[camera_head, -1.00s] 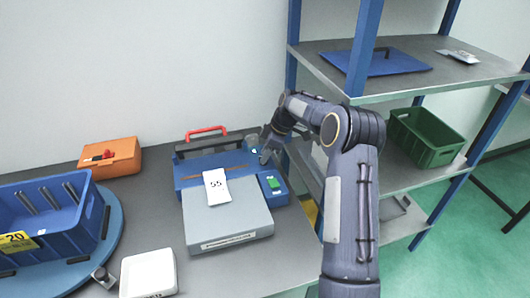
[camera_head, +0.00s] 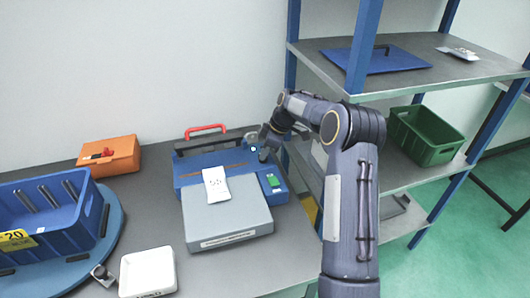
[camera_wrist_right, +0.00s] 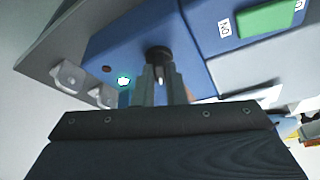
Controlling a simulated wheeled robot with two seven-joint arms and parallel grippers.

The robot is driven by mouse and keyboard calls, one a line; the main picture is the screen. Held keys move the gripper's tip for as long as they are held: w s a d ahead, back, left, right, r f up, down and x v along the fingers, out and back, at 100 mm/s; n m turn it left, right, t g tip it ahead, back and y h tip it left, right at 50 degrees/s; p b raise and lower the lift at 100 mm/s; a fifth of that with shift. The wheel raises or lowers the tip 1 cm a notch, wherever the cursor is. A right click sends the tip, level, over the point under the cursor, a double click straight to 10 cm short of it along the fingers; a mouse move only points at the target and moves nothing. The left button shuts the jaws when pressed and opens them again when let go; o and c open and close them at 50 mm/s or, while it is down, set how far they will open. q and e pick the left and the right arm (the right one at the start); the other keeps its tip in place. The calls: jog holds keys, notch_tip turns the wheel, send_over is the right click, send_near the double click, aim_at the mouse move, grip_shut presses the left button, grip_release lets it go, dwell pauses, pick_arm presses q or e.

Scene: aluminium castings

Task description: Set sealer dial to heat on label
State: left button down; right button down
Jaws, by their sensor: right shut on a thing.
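The sealer (camera_head: 190,172) is a blue machine with a red handle, standing at the back of the bench. A white packet (camera_head: 216,185) printed with what looks like 55 lies across its front and the grey plate (camera_head: 225,223). The sealer's dial (camera_wrist_right: 158,53) is a small black knob on the blue top in the right wrist view; its setting cannot be read. My right gripper (camera_head: 263,154) is at the sealer's back right corner. In the right wrist view its fingers (camera_wrist_right: 161,80) are shut on the dial. My left gripper is out of view.
A green panel (camera_head: 273,181) sits on the sealer's right side. A blue bin (camera_head: 60,226) with metal parts, an orange box (camera_head: 122,158) and a white tray (camera_head: 149,272) stand to the left. A shelf rack (camera_head: 357,60) with a green crate (camera_head: 427,137) stands close on the right.

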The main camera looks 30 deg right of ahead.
jog(key=m+t+b, duration=0.1)
jog(key=m+b, duration=0.1)
jog(key=m, duration=0.1)
jog(key=shift+s+a+f+h+b, duration=0.1)
jog(key=shift+f+h+b, duration=0.05)
jog(key=shift+h+b, duration=0.25)
jog(key=m+h+b, duration=0.1)
jog(key=m, duration=0.3)
jog(key=shift+a+t, duration=0.1)
jog(key=shift+t, duration=0.2)
jog(key=m+h, duration=0.1)
jog(key=m, duration=0.1)
jog(key=m+h, duration=0.1)
jog(key=m, duration=0.1)
jog(key=shift+a+r+m, duration=0.15)
jog(key=shift+r+m, duration=0.05)
jog(key=shift+m, duration=0.1)
jog(key=m+h, duration=0.1)
jog(key=m, duration=0.1)
jog(key=m+h, duration=0.1)
jog(key=m, duration=0.2)
jog(key=shift+g, duration=0.4)
jog(key=shift+m, duration=0.4)
jog(key=c, duration=1.5)
grip_release()
